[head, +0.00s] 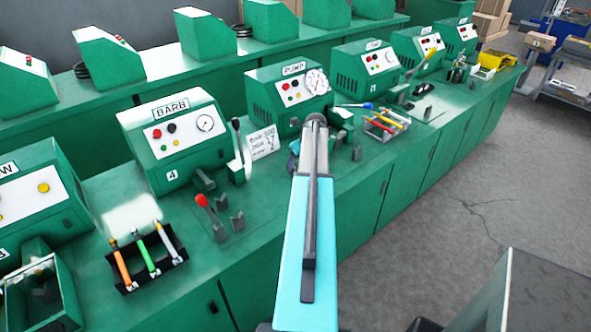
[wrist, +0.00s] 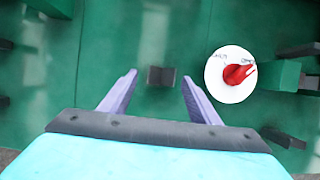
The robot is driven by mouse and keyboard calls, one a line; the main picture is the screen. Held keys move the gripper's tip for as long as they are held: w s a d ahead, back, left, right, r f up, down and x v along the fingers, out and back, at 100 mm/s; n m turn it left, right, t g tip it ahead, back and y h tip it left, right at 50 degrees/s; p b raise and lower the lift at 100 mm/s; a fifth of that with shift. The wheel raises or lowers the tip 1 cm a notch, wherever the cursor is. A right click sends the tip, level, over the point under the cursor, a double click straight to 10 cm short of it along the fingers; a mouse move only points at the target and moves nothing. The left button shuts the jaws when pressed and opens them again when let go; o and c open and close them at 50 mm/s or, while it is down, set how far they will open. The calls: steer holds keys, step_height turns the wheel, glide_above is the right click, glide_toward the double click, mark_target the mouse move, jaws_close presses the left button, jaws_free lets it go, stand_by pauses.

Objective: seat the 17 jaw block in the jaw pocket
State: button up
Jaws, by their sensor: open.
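My gripper (wrist: 158,76) is open and empty in the wrist view, its two purple fingers spread apart. A small dark block (wrist: 161,77) with a notched edge lies on the green bench between and beyond the fingertips. It looks like a jaw block, but I cannot read a number on it. In the head view my arm reaches to the bench in front of the PUMP machine (head: 280,92) and hides most of the gripper. A dark block (head: 357,153) stands just right of my arm. A jaw pocket cannot be made out clearly; the PUMP machine's front fixture (head: 342,118) is partly hidden.
A handwritten card (head: 263,142) mentioning jaws and 17 stands left of my arm. The BARB machine (head: 175,135) is farther left, with loose dark blocks (head: 220,232) before it. A tool rack (head: 385,125) stands right. A white disc (wrist: 220,85) with a red object is right of my fingers.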

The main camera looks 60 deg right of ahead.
mark_target(296, 167)
steer(key=shift+p+x, duration=0.7)
steer(key=shift+x, duration=1)
steer(key=shift+w+d, duration=0.1)
steer(key=shift+d, duration=0.05)
steer(key=shift+c, duration=0.2)
steer(key=shift+r, duration=0.1)
jaws_close()
